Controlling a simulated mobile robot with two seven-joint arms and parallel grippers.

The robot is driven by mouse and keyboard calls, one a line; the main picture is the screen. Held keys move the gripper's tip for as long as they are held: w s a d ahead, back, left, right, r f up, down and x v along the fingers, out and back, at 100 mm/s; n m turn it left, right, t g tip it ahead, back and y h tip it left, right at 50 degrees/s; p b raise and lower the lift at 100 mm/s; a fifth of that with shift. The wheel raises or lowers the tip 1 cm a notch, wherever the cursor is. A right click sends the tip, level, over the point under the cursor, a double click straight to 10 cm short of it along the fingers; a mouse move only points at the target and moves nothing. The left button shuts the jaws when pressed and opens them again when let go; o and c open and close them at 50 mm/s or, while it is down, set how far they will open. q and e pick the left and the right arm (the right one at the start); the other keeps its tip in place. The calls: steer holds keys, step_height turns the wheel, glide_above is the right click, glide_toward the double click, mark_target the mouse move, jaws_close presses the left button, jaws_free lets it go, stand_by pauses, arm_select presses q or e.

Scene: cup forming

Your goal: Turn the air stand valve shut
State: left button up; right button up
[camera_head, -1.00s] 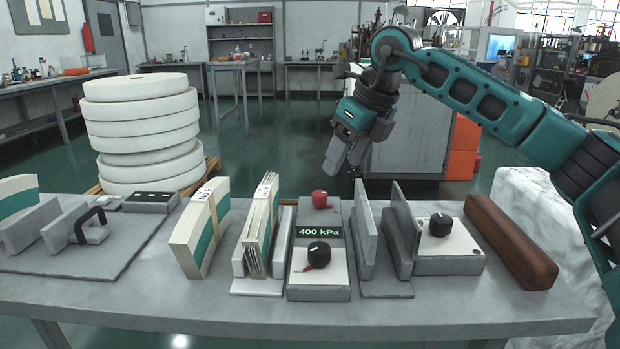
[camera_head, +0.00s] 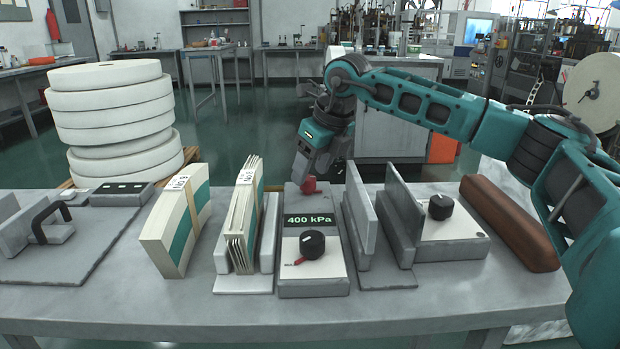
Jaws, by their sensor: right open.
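The air stand (camera_head: 313,276) is a grey box on the bench with a display (camera_head: 309,219) reading 400 kPa. A black knob (camera_head: 311,244) with a red pointer sits on its pale front panel, the pointer aimed at the lower left. A red knob (camera_head: 309,185) sits at its back end, partly hidden by my gripper. I cannot tell which knob is the valve. My right gripper (camera_head: 312,183) is open and points down at the red knob, its fingers close around or beside it; contact cannot be made out. My left gripper is not in view.
Paper packs in a holder (camera_head: 243,285) stand close left of the stand, with a banded pack (camera_head: 178,225) farther left. Upright grey plates (camera_head: 362,230) and a panel with a black knob (camera_head: 440,207) stand right. A brown bar (camera_head: 508,222) lies beyond. The bench front is clear.

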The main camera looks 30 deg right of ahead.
steer(key=shift+x, duration=0.85)
